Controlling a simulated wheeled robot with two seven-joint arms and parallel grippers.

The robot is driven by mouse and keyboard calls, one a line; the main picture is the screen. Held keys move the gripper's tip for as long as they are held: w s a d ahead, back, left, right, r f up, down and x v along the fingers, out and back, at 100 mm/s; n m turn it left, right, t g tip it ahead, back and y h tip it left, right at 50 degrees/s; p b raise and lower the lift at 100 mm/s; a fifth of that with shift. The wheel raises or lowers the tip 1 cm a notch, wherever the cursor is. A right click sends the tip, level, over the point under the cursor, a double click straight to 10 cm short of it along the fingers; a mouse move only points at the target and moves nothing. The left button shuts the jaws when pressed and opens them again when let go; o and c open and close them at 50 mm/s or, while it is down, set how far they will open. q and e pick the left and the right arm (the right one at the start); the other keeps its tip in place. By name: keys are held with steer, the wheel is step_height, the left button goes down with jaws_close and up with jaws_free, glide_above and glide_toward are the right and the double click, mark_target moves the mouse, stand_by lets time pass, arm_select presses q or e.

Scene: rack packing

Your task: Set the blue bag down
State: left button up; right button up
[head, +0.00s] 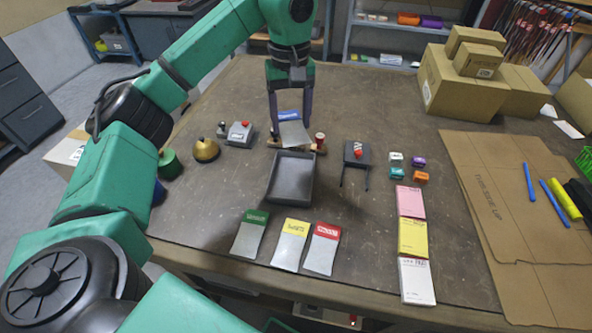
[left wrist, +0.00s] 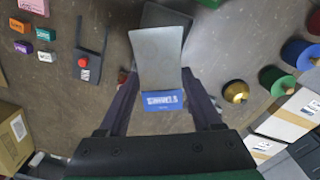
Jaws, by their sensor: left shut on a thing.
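The blue bag (head: 293,132) is a grey pouch with a blue label band at its top. My left gripper (head: 290,119) points down with its fingers on either side of the band and is shut on the bag. The bag hangs just behind the dark grey tray (head: 291,178). In the left wrist view the bag (left wrist: 157,62) reaches out from between the fingers of the left gripper (left wrist: 158,83), partly covering the tray (left wrist: 165,16). I cannot tell whether its lower edge touches anything. My right gripper is not in view.
Green (head: 249,236), yellow (head: 290,246) and red (head: 323,249) bags lie in front of the tray. A wooden piece with a red spool (head: 319,142) is beside the held bag. A black device (head: 356,154) and small boxes are right; a gold bell (head: 205,150) is left.

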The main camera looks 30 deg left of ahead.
arm_select(q)
steer(key=b, duration=0.2)
glide_above(292, 179)
step_height(292, 179, down, 6)
step_height(292, 179, down, 10)
steer(key=shift+s+r+p, duration=0.1)
steer(key=shift+p, duration=0.65)
steer(key=shift+f, duration=0.45)
steer(key=o, duration=1.5)
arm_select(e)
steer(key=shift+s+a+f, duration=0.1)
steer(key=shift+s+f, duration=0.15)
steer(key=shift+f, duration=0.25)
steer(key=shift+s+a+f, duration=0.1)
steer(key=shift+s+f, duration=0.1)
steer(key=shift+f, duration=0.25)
arm_select(q)
steer(key=shift+r, duration=0.3)
step_height(292, 179, up, 12)
steer(key=shift+f, duration=0.15)
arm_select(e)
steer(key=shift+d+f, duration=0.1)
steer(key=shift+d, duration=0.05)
